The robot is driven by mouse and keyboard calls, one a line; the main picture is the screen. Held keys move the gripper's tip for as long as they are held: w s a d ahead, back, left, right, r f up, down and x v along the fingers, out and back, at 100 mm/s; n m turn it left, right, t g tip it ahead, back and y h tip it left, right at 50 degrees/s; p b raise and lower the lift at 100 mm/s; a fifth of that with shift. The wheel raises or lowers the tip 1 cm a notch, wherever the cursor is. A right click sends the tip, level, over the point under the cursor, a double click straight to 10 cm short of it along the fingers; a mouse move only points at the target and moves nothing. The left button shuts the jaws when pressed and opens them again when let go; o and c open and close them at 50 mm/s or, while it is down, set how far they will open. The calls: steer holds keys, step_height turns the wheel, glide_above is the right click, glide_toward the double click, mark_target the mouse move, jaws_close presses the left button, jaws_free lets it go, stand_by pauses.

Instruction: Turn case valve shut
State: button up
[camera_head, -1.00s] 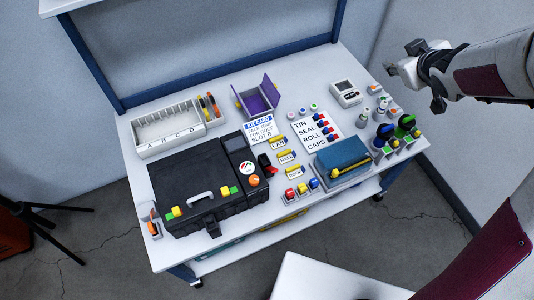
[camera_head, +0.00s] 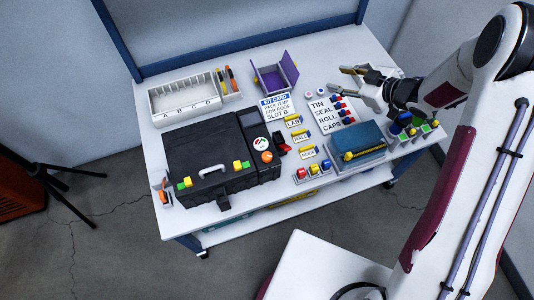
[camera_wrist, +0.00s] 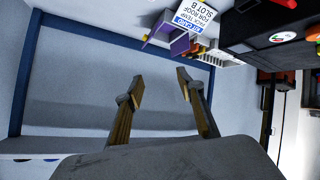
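The black case (camera_head: 210,171) lies closed on the left front of the table, with a grey handle and two yellow-green latches. Its right-hand section carries a round white gauge (camera_head: 261,143) and an orange knob (camera_head: 267,157), which looks like the valve. The gauge (camera_wrist: 283,37) and part of the orange knob (camera_wrist: 314,33) show at the upper right of the wrist view. My gripper (camera_head: 352,79) is open and empty above the back right of the table, well right of the case. Its two spread fingers (camera_wrist: 160,88) also show in the wrist view. The knob's exact setting is too small to read.
A red and black part (camera_head: 281,147) sits right beside the case. A white compartment tray (camera_head: 184,101) stands at the back left.

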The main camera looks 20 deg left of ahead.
steer(key=s+a+f+n+g+y, duration=0.25)
steer(key=s+a+f+g, duration=0.25)
steer(key=s+f, duration=0.45)
steer(key=n+g+y, duration=0.2)
steer(key=g+y, duration=0.2)
steer(key=g, duration=0.2)
glide_toward(272, 156)
steer(key=shift+x, duration=1.85)
steer(key=shift+s+f, duration=0.1)
steer(key=shift+s, duration=0.05)
steer(key=shift+x, duration=3.85)
jaws_close()
